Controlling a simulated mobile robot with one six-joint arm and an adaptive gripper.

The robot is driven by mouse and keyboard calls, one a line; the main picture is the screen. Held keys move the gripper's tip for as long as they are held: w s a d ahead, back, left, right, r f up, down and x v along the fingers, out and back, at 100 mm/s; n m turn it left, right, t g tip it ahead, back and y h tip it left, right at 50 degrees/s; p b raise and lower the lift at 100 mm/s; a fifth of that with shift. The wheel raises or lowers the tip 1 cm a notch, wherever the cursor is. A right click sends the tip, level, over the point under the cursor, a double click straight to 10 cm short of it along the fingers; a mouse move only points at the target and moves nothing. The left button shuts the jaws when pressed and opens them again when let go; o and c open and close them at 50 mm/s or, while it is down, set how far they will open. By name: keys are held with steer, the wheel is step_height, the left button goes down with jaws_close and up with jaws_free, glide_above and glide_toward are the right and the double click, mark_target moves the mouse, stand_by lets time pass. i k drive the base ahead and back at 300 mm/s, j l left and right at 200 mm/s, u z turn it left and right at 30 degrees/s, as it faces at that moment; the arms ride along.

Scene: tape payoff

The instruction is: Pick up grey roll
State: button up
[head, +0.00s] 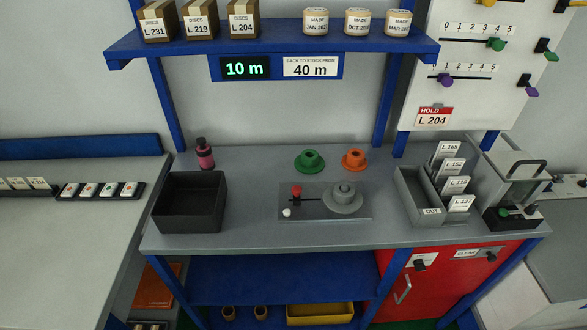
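A grey round piece (343,194), with a wide base and a raised hub, sits on the right part of a flat grey plate (312,213) on the bench. It is the only grey round piece I can see; whether it is a roll or a hub I cannot tell. On the same plate, to its left, are a red knob (297,190) on a dark slider and a small white ball-shaped knob (287,212). A green flanged piece (310,160) and an orange one (355,159) stand behind the plate. My gripper is not in view.
A black open bin (188,203) and a pink bottle (205,154) stand left on the bench. A grey "OUT" card rack (412,190) and a clear-sided device (518,190) stand right. A blue shelf (270,46) with boxes and cream rolls (357,21) hangs above. The bench front is clear.

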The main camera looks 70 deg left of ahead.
mark_target(339, 202)
steer(key=u, duration=2.25)
